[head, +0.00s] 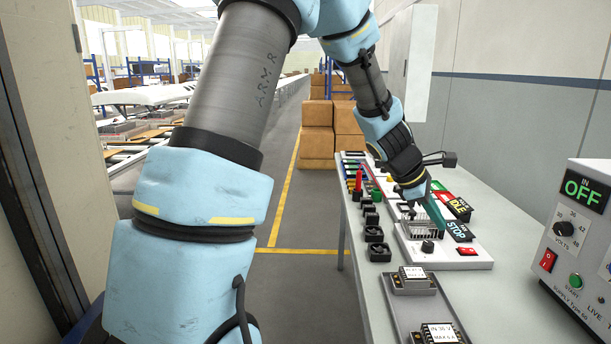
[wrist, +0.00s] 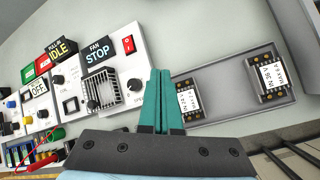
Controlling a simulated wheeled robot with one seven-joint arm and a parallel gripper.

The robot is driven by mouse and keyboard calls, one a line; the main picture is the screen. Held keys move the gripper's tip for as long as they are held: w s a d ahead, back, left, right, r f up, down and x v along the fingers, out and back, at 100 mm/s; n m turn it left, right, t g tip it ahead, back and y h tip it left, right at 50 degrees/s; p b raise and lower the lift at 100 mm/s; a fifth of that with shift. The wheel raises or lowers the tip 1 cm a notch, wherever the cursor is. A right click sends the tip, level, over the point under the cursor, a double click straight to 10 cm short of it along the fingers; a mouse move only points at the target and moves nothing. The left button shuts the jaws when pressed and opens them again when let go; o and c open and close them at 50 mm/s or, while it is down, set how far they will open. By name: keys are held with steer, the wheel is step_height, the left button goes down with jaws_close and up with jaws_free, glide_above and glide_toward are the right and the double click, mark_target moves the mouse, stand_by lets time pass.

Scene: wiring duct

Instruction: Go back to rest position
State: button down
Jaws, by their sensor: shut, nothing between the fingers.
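My gripper (head: 436,212) has teal fingers that lie together with nothing between them. In the head view it points down over the white fan panel (head: 470,262) on the bench. In the wrist view the shut fingers (wrist: 160,74) show between the fan panel (wrist: 136,72) and a grey tray (wrist: 222,76). The fan panel carries a STOP sign (wrist: 98,56), a square grille (wrist: 101,90), a knob and a red switch (wrist: 128,44). Whether the fingertips touch anything is unclear. My arm reaches forward and down across the head view.
The grey tray (head: 397,309) holds two labelled modules on the near bench. Small black parts (head: 379,252) line the left edge. A power supply (head: 578,235) showing OFF stands at right. Cardboard boxes (head: 317,135) stand beyond the bench. The aisle floor at left is clear.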

steer(key=s+a+m+y, duration=0.2)
steer(key=a+m, duration=0.2)
steer(key=a, duration=0.8)
steer(key=s+a+f+m+y, duration=0.1)
steer(key=s+a+m+y, duration=0.1)
steer(key=a, duration=1.1)
steer(key=s+a+f+m+t+y, duration=0.1)
steer(key=s+a+m+y, duration=0.2)
steer(key=a, duration=0.9)
steer(key=m, duration=0.3)
steer(key=shift+s+a+f+m, duration=0.2)
steer(key=shift+s+m, duration=0.1)
steer(key=shift+m, duration=0.1)
